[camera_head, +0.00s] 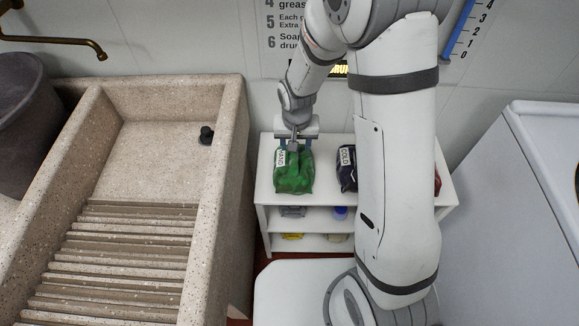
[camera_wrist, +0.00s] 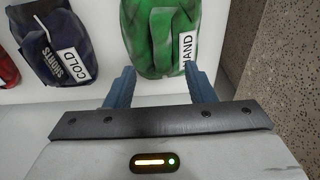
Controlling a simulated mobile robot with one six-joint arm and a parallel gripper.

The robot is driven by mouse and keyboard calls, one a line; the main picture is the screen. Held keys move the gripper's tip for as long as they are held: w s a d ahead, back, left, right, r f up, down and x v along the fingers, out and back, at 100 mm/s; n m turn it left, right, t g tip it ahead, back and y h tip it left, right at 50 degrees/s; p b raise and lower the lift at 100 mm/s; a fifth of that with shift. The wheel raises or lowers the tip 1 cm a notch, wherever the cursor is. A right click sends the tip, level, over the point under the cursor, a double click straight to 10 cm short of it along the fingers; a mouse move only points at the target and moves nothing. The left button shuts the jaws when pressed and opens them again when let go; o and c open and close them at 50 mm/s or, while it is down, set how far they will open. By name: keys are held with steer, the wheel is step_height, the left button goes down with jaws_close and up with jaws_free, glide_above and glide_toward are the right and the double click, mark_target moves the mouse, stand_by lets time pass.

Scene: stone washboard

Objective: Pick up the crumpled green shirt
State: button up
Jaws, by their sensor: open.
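The crumpled green shirt (camera_head: 294,174) is a bunched cloth with a white label reading "HAND". It lies on top of the white shelf unit (camera_head: 265,190), at its left side. In the wrist view the green shirt (camera_wrist: 163,35) is at the top centre. My gripper (camera_head: 296,140) is over the back end of the shirt. In the wrist view my gripper's (camera_wrist: 160,85) two blue fingers are spread apart, with the near edge of the shirt at the gap between them. I cannot tell whether the fingers touch the cloth.
A dark blue bundle labelled "COLD" (camera_wrist: 58,45) lies beside the shirt, and a red cloth (camera_wrist: 7,70) lies beyond it. The stone washboard sink (camera_head: 225,140) stands left of the shelf. A white machine (camera_head: 545,130) stands at the right. Small items sit on the lower shelves.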

mark_target(294, 156)
steer(key=f, duration=0.4)
steer(key=w+f, duration=0.1)
steer(key=f, duration=0.2)
steer(key=shift+a, duration=0.15)
steer(key=shift+c, duration=0.2)
jaws_close()
steer(key=shift+r, duration=0.1)
